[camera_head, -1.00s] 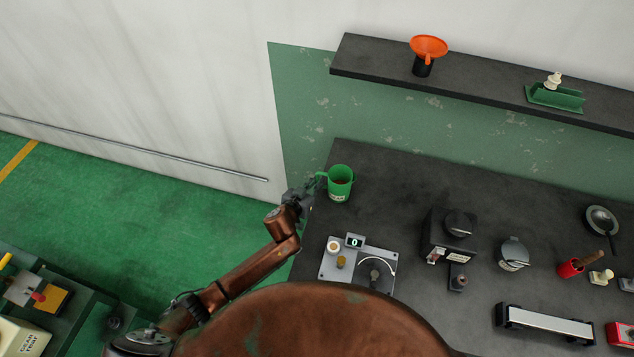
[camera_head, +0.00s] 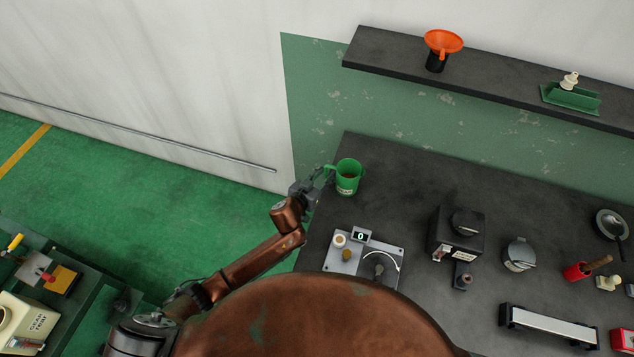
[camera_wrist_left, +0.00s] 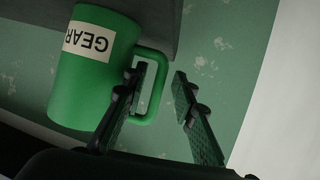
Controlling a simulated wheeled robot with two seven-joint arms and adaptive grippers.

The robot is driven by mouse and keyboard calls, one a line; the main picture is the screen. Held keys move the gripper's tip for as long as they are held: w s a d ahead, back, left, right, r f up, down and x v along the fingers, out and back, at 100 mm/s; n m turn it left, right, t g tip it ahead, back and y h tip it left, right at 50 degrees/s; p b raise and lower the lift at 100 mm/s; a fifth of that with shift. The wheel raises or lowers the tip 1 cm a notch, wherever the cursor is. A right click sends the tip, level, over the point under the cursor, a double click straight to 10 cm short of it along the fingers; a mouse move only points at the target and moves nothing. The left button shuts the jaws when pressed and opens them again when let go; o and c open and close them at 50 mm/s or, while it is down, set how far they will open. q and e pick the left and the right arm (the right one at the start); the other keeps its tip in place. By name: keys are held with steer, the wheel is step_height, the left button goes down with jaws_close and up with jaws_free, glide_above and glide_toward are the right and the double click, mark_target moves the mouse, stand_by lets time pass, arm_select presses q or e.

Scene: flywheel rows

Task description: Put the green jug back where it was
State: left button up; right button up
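The green jug (camera_head: 348,178) stands upright on the dark bench (camera_head: 420,165), near its back left corner, with brown content inside. Its handle points left toward my left gripper (camera_head: 322,178). In the left wrist view the jug (camera_wrist_left: 85,85) appears upside down, with a white label reading GEAR. There my left gripper (camera_wrist_left: 162,82) is open, its two fingers apart. The outer bar of the handle lies between the fingers, and one finger overlaps the handle's opening. I cannot tell whether either finger touches it. My right gripper is not in view.
A grey scale (camera_head: 343,262) reading 0 sits in front of the jug. A black machine (camera_head: 455,235), a lidded pot (camera_head: 519,254) and a red cup (camera_head: 576,271) stand to the right. A shelf (camera_head: 500,85) above holds an orange funnel (camera_head: 443,42). Bench right of the jug is clear.

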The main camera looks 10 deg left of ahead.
arm_select(q)
steer(key=v, duration=1.1)
steer(key=shift+p, duration=0.35)
steer(key=shift+s+a, duration=0.1)
steer(key=s+a+f+g+y, duration=0.1)
steer(key=a+f, duration=0.4)
steer(key=f, duration=0.5)
steer(key=s+a+f+g+y, duration=0.15)
steer(key=a+f, duration=0.35)
steer(key=f, duration=0.5)
steer(key=s+a+f+g+y, duration=0.1)
steer(key=s+a+f, duration=0.2)
steer(key=f, duration=0.2)
steer(key=s+a+f+n+g, duration=0.1)
steer(key=s+a+f, duration=0.2)
steer(key=f, duration=0.3)
steer(key=s+a+f+g+y, duration=0.1)
steer(key=s+a+f, duration=0.2)
steer(key=s+f, duration=0.15)
steer(key=s+a+f+n+g, duration=0.1)
steer(key=s+a+f+g, duration=0.3)
steer(key=s+f, duration=1.05)
steer(key=s+f+g, duration=0.1)
steer(key=s+f, duration=0.2)
steer(key=s, duration=0.9)
steer(key=s+a+f+g+y, duration=0.1)
steer(key=s+f, duration=0.1)
steer(key=s, duration=1)
steer(key=shift+s+f+n, duration=0.35)
steer(key=shift+s+n, duration=0.05)
